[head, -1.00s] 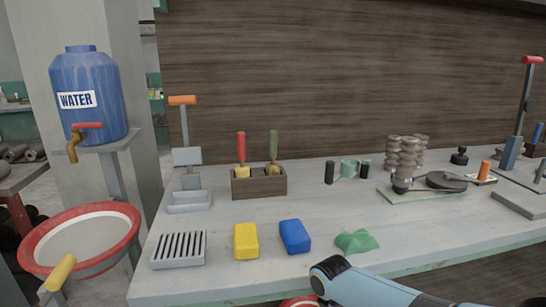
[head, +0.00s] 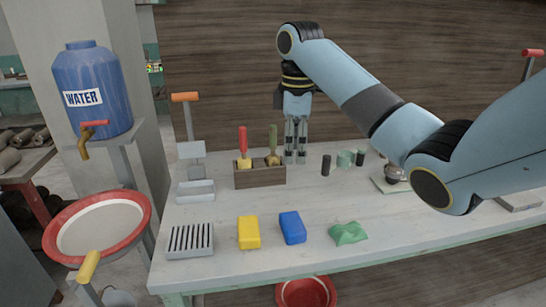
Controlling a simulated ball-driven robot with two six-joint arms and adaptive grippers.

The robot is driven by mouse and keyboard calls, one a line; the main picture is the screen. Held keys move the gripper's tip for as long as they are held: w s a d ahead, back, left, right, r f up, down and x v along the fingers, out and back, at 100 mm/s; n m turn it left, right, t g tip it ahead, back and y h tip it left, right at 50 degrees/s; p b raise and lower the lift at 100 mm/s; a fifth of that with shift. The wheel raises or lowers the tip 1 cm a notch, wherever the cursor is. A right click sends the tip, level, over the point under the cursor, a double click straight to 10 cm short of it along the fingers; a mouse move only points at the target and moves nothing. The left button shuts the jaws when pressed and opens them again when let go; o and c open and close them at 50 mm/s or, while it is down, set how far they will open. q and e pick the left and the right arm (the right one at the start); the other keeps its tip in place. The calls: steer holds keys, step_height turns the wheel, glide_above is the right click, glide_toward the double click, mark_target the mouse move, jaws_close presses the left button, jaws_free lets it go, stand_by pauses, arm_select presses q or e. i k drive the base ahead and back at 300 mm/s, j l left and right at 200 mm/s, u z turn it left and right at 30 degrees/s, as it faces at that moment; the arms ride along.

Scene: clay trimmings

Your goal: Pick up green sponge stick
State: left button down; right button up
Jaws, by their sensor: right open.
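The green sponge stick (head: 273,143) stands upright in a small wooden box (head: 262,177) on the table, its green handle up and a yellowish sponge end low in the box. A red-handled sponge stick (head: 242,141) stands to its left in the same box. My right gripper (head: 295,160) points down just to the right of the green stick, at the box's right end. It is open, with nothing seen between its fingers. Whether it touches the box is unclear. My left gripper is not in view.
A yellow sponge (head: 249,233), a blue sponge (head: 292,228) and a green cloth (head: 348,233) lie at the table's front. A slotted grey tray (head: 190,241) is at front left. Dark cylinders (head: 326,165) stand right of the gripper. A grey upright tool with an orange handle (head: 186,97) rises at left.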

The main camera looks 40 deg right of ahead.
mark_target(272, 159)
steer(key=i+l, duration=0.7)
steer(key=i, duration=0.15)
